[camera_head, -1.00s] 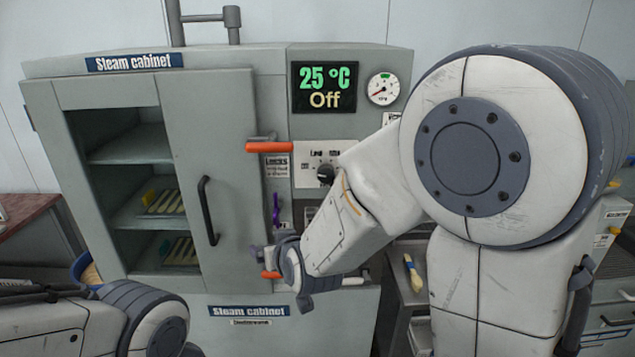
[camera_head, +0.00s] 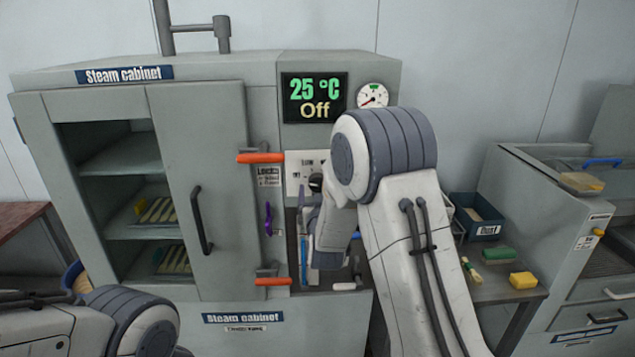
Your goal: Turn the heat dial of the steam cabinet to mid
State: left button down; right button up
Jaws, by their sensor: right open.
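The steam cabinet (camera_head: 180,290) stands ahead, its display (camera_head: 314,97) reading 25 °C and Off. The heat dial, a dark round knob (camera_head: 316,183), sits on a pale plate below the display. My right arm reaches up from the lower right and bends down in front of the plate, covering its right part. My right gripper (camera_head: 309,216) is open and just below the dial, mostly hidden behind my own arm; I cannot tell whether it touches anything. My left arm shows at the lower left, but its gripper is out of view.
Several wooden pieces lie on shelves inside. A purple item (camera_head: 267,218) hangs near the latches. A side table at right holds a dark bin (camera_head: 478,214) and a yellow sponge (camera_head: 523,280).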

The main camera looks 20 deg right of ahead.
jog(key=shift+x, duration=1)
jog(key=shift+c, duration=0.2)
